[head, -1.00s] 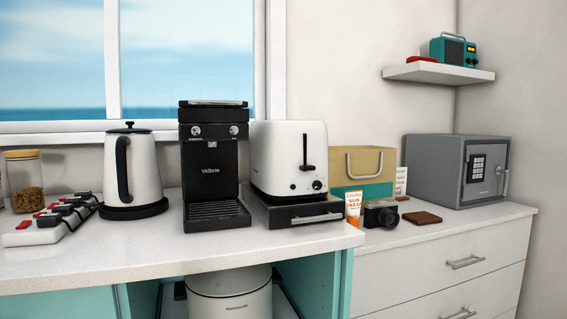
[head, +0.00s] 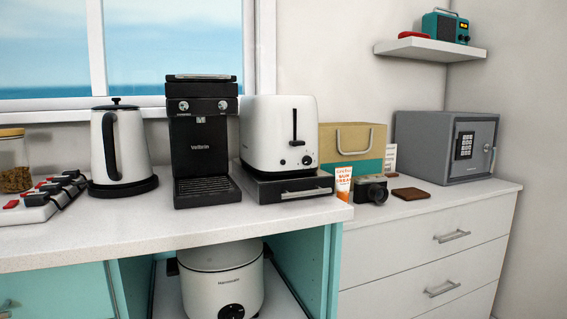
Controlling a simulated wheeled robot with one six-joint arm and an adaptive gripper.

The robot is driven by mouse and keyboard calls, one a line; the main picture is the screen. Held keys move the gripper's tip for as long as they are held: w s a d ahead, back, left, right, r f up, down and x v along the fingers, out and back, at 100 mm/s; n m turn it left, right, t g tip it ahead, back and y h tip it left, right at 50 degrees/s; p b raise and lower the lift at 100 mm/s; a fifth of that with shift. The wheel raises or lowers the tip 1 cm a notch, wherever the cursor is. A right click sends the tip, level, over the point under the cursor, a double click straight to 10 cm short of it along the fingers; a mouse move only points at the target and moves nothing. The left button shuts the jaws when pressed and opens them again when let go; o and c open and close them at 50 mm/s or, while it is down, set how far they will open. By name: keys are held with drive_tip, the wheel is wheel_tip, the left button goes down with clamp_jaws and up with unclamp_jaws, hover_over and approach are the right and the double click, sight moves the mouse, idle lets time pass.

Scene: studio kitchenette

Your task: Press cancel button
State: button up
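A white toaster (head: 268,135) stands on a dark drawer box on the counter, right of the coffee machine. Its front has a black vertical lever (head: 294,127), a black knob (head: 307,160) and a tiny button beside the knob, too small to read. A grey safe (head: 440,147) at the right carries a black keypad (head: 465,146). A white cooker (head: 222,285) under the counter has a dark dial (head: 232,311). No label reading cancel can be made out on any of these. My gripper is not in view.
A black coffee machine (head: 203,141) and a white kettle (head: 121,150) stand left of the toaster. A sunscreen tube (head: 343,183), a camera (head: 370,190) and a brown wallet (head: 411,193) lie to its right. The counter's front strip (head: 140,228) is clear.

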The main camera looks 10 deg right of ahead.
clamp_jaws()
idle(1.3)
